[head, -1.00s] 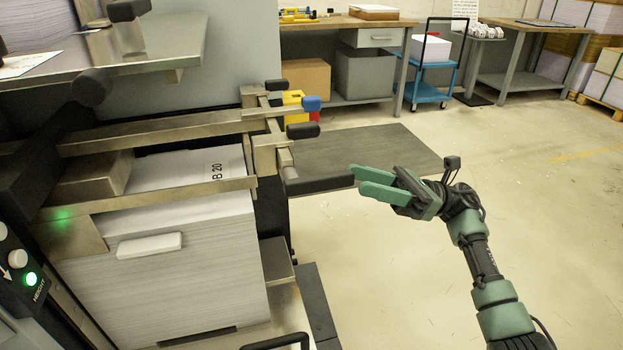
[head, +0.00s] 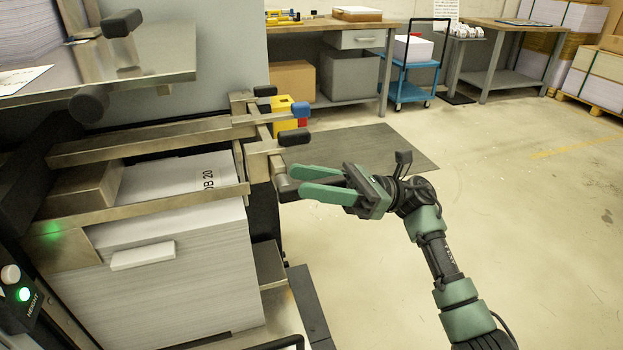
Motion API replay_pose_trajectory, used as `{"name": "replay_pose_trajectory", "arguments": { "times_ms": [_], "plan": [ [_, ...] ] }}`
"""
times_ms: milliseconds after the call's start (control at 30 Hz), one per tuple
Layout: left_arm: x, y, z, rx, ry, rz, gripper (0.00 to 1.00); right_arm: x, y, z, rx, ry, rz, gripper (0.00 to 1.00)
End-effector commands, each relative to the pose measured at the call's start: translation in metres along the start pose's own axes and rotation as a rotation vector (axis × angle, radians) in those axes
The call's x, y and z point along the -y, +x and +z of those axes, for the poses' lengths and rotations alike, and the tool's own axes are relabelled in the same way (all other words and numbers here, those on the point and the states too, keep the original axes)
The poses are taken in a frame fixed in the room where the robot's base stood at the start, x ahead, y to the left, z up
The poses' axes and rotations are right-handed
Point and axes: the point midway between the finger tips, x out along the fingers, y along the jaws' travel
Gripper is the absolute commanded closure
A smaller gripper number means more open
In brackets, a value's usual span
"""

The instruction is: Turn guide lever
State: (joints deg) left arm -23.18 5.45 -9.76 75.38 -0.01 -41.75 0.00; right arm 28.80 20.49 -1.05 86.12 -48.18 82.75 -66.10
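A dark lever bar (head: 286,191) sticks out to the right from the metal guide assembly at the corner of the paper stack. My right gripper (head: 297,180) is at this bar, its two green fingers pointing left toward the assembly. The fingers are apart, and the bar appears to run between or just behind them. They partly hide it, and I cannot tell whether they touch it. Above are a black knob (head: 294,137), a blue knob (head: 300,109) and another black knob (head: 265,91). My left gripper is not in view.
The paper stack (head: 170,255) and its metal guide rails (head: 150,138) fill the left. A metal shelf (head: 155,75) overhangs at upper left. A workbench (head: 330,25) and a blue cart (head: 410,75) stand at the back. The floor on the right is clear.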

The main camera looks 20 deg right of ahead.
Motion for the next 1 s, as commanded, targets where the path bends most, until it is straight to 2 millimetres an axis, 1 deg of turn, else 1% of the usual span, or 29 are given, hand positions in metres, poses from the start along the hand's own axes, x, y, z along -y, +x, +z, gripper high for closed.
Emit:
{"name": "replay_pose_trajectory", "arguments": {
  "times_ms": [133, 167, 200, 267, 300, 1000],
  "plan": [
    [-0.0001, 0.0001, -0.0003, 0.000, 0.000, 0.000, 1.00, 0.0000, -0.0002, -0.0003, 0.000, 0.000, 0.000, 0.60],
    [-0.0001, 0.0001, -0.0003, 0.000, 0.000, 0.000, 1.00, 0.0000, -0.0003, -0.0003, 0.000, 0.000, 0.000, 0.68],
    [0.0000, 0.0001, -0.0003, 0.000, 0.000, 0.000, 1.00, 0.0000, -0.0003, -0.0003, 0.000, 0.000, 0.000, 0.79],
    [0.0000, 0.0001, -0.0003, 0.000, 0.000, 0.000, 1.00, 0.0000, -0.0004, -0.0002, 0.000, 0.000, 0.000, 0.96],
    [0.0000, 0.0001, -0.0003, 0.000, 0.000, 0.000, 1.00, 0.0000, -0.0005, -0.0002, 0.000, 0.000, 0.000, 1.00],
    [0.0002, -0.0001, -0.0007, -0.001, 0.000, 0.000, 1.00, 0.0001, -0.0007, 0.0001, 0.000, 0.000, 0.000, 1.00]
  ]
}}
